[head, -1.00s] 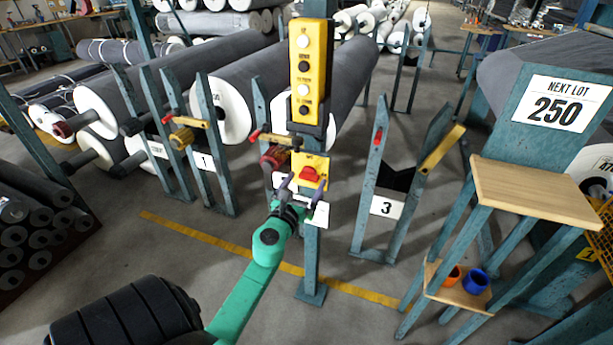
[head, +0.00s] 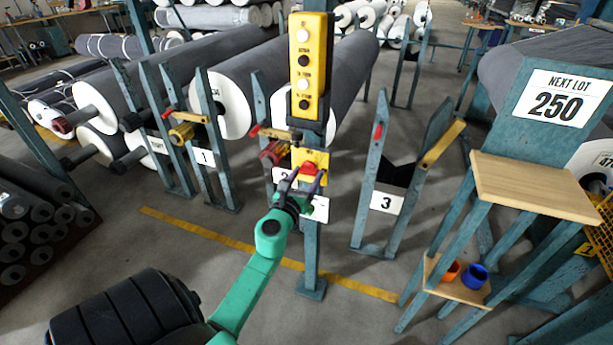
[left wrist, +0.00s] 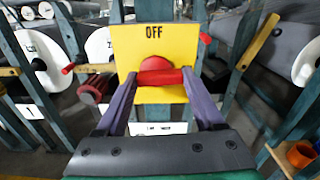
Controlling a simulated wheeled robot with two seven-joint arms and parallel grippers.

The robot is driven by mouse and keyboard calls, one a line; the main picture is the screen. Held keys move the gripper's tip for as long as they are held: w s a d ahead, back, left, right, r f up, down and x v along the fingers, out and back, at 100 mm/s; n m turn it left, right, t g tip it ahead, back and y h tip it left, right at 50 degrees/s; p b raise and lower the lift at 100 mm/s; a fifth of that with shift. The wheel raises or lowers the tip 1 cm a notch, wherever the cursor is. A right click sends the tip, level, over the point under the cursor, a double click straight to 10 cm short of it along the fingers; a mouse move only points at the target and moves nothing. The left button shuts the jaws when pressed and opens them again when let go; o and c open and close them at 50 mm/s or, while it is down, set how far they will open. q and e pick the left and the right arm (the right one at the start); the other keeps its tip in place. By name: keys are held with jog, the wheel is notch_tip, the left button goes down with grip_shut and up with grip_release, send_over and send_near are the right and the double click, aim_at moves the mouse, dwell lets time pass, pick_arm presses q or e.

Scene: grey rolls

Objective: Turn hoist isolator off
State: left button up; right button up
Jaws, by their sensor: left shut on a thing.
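The hoist isolator (head: 322,156) is a yellow plate with a red knob, mounted on a teal post below the yellow push-button box (head: 309,60). In the left wrist view the plate (left wrist: 178,45) reads OFF at its top, and the red handle bar (left wrist: 158,77) lies nearly level. My left gripper (head: 304,178) is at the knob, its two purple-grey fingers shut on the ends of the red handle. In the head view the fingers partly cover the knob. My right gripper is not in view.
A white label plate (head: 318,209) sits below the isolator. Teal roll stands rise on both sides, including one marked 3 (head: 386,203). Large grey rolls lie behind. A wooden shelf stand (head: 530,185) is at the right. The floor in front is open.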

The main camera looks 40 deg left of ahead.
pick_arm(q)
jog(key=n, duration=0.4)
jog(key=shift+r+n, duration=0.1)
jog(key=shift+n, duration=0.2)
jog(key=n, duration=0.4)
jog(key=shift+a+r+n, duration=0.1)
jog(key=shift+n, duration=0.2)
jog(key=n, duration=0.4)
jog(key=shift+a, duration=0.1)
jog(key=shift+s+n+p, duration=0.1)
jog(key=shift+n+p, duration=0.5)
jog(key=shift+n, duration=1.3)
jog(key=o, duration=1.4)
jog(key=shift+a, duration=0.1)
jog(key=shift+s, duration=0.1)
